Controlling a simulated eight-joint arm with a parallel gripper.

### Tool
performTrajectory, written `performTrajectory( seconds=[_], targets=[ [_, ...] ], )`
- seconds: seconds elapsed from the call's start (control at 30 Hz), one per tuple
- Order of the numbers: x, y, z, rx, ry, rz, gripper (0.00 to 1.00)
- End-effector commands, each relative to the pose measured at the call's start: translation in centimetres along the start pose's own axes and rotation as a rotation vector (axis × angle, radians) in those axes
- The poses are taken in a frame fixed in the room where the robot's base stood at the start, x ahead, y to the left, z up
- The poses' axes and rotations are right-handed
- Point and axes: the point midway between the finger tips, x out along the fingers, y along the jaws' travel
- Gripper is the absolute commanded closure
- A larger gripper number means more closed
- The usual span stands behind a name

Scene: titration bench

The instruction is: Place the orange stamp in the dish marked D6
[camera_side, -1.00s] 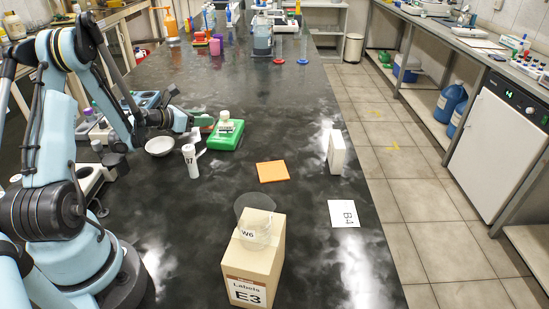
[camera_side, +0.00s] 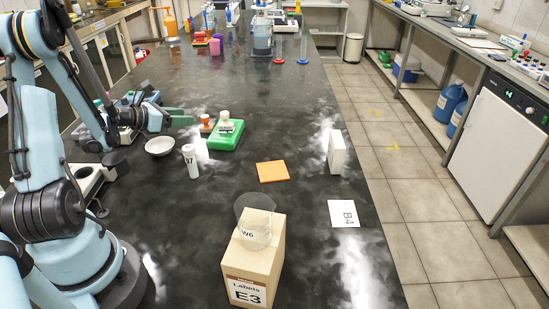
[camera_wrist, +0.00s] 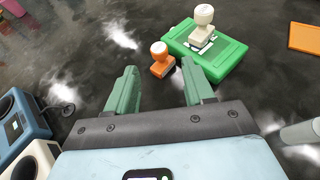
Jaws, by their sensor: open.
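The orange stamp (camera_wrist: 161,59) stands upright on the dark bench beside a green case; it also shows in the side view (camera_side: 206,124). My gripper (camera_wrist: 159,82) is open and empty. In the wrist view the stamp is just beyond the fingertips, roughly between them and apart from them. In the side view my gripper (camera_side: 181,117) is left of the stamp. A small white dish (camera_side: 160,146) sits on the bench below my gripper in the picture; no D6 mark can be read on it.
A white stamp (camera_wrist: 203,24) stands on the green case (camera_wrist: 206,47), right of the orange stamp. A white cylinder (camera_side: 190,162) stands near the dish. An orange square (camera_side: 272,172), a B4 card (camera_side: 344,213) and an E3 box (camera_side: 252,262) with a beaker are further right.

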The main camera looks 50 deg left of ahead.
Motion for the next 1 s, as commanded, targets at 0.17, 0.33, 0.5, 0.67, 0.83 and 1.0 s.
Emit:
performTrajectory(
  seconds=[0.17,0.33,0.5,0.67,0.83,1.0],
  targets=[
    [0.9,-3.3,1.9,0.223,0.07,-0.063,0.47],
    [1.8,-9.3,4.5,0.659,0.169,-0.188,0.47],
    [1.1,-15.4,6.1,1.132,0.224,-0.332,0.47],
    [-0.7,-20.6,6.8,1.589,0.23,-0.474,0.47],
    [-3.4,-25.1,6.8,2.084,0.19,-0.622,0.47],
    [-6.2,-28.3,6.3,2.557,0.109,-0.751,0.47]
  ],
)
